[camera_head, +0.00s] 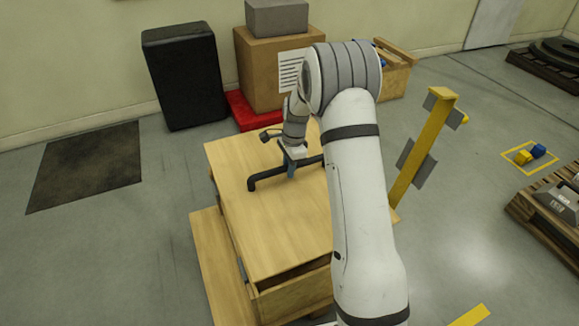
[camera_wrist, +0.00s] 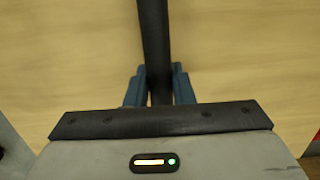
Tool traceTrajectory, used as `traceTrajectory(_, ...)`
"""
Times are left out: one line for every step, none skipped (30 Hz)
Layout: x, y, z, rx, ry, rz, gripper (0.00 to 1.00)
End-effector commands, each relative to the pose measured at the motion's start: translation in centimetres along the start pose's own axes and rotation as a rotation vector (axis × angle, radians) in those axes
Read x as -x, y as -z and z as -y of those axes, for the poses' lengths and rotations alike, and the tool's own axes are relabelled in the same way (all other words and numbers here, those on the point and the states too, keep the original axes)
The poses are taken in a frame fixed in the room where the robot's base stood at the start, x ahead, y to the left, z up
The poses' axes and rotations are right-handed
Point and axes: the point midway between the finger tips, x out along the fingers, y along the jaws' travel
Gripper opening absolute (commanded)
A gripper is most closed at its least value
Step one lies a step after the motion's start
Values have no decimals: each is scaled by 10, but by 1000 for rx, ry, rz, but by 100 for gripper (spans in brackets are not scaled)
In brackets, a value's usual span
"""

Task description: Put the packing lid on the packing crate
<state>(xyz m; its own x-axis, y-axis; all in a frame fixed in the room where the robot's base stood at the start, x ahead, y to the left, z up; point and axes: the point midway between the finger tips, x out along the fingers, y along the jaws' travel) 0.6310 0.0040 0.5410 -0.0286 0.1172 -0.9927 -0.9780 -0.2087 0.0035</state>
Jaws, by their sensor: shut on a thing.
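The packing lid (camera_head: 262,222) is a broad light-wood panel with a black bar handle (camera_head: 267,179) on top. My gripper (camera_head: 290,170) is shut on that handle; in the wrist view its blue fingers (camera_wrist: 158,86) lie on both sides of the black bar (camera_wrist: 154,40). The packing crate (camera_head: 298,298) is a wooden box below the lid, its near wall showing at the front. A dark gap shows between the lid's near edge and this wall. My arm hides the right side of lid and crate, so I cannot tell whether they touch.
A wooden board or step (camera_head: 218,268) lies low at the left of the crate. A yellow post with grey plates (camera_head: 418,150) stands at the right. Behind are a black case (camera_head: 185,78) and a cardboard box (camera_head: 265,75) on a red base.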

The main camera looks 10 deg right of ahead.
Motion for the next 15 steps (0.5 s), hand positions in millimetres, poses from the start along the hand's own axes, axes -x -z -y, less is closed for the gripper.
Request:
traceTrajectory(-4,1,1,0,5,-1,0)
traceTrajectory(-6,2,1,0,5,-1,0)
traceTrajectory(-9,2,1,-1,5,-1,0)
traceTrajectory(-12,2,1,-1,5,-1,0)
traceTrajectory(-14,3,1,-1,5,-1,0)
traceTrajectory(-17,3,1,-1,5,-1,0)
traceTrajectory(-20,4,1,-1,6,-1,0)
traceTrajectory(-22,4,1,-1,6,-1,0)
traceTrajectory(-25,4,1,-1,6,-1,0)
traceTrajectory(-28,5,1,-1,6,-1,0)
traceTrajectory(-30,5,1,-1,6,-1,0)
traceTrajectory(-33,5,1,-1,6,-1,0)
traceTrajectory(-35,6,1,-1,6,-1,0)
traceTrajectory(-38,6,1,-1,6,-1,0)
traceTrajectory(-41,6,1,-1,6,-1,0)
